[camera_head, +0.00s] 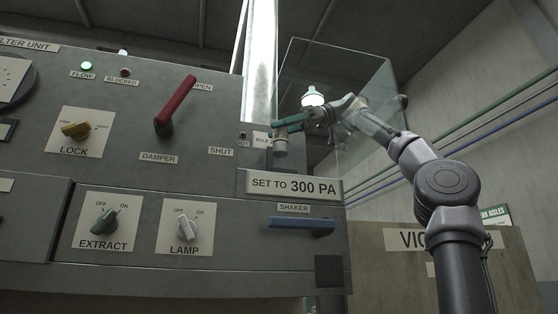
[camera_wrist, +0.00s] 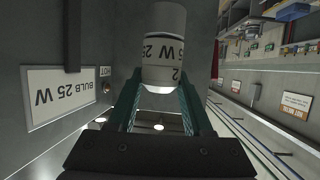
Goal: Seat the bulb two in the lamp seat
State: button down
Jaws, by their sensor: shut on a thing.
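Bulb two is a pale grey cylinder (camera_wrist: 163,48) marked "2" and "25 W", with a bright end between my fingers in the wrist view. My gripper (camera_wrist: 160,97) is shut on it with two teal fingers. In the head view, the bulb (camera_head: 281,147) hangs below my gripper (camera_head: 287,126), in front of the cabinet's right edge. The "BULB 25 W" plate (camera_wrist: 58,97) is left of the bulb in the wrist view. I cannot make out the lamp seat clearly, nor whether the bulb touches it.
The cabinet front carries a red damper handle (camera_head: 175,106), a lamp knob (camera_head: 185,227) and a blue shaker handle (camera_head: 301,224). A lit lamp (camera_head: 312,97) shows beyond. A small "HOT" indicator (camera_wrist: 106,87) sits beside the plate.

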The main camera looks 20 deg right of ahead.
aim_at(282, 155)
jog(key=shift+f, duration=3.85)
jog(key=shift+f, duration=0.15)
jog(key=shift+c, duration=1.6)
grip_release()
jog(key=shift+d+r, duration=0.3)
jog(key=v, duration=1.1)
jog(key=shift+s+r, duration=0.1)
